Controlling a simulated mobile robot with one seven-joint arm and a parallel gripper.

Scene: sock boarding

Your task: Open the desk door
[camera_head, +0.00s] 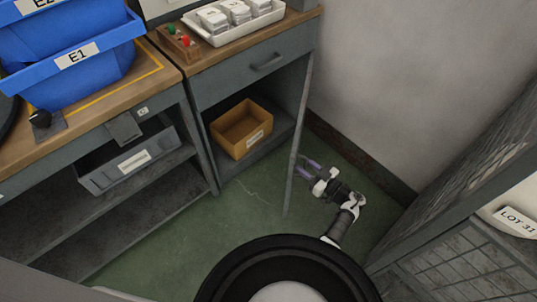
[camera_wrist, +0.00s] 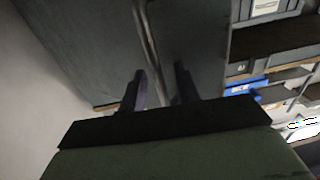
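The desk (camera_head: 225,58) has a wooden top, a grey drawer with a bar handle, and an open compartment below. What looks like its grey door (camera_head: 300,130) stands swung out from the compartment's right side, seen almost edge-on in the head view. My gripper (camera_head: 308,167) is low, close to the right of this door. In the wrist view, my gripper's two dark fingers (camera_wrist: 161,84) are apart. A metallic bar or edge (camera_wrist: 148,38) runs down between grey panels toward the gap between the fingers. I cannot tell whether a finger touches it.
A tan box (camera_head: 241,128) sits in the open compartment. A white tray (camera_head: 232,20) is on the desk top. Blue bins (camera_head: 72,57) stand on the bench at left. A wall is behind my gripper, and a mesh cabinet (camera_head: 465,195) stands at right. Green floor is clear before the desk.

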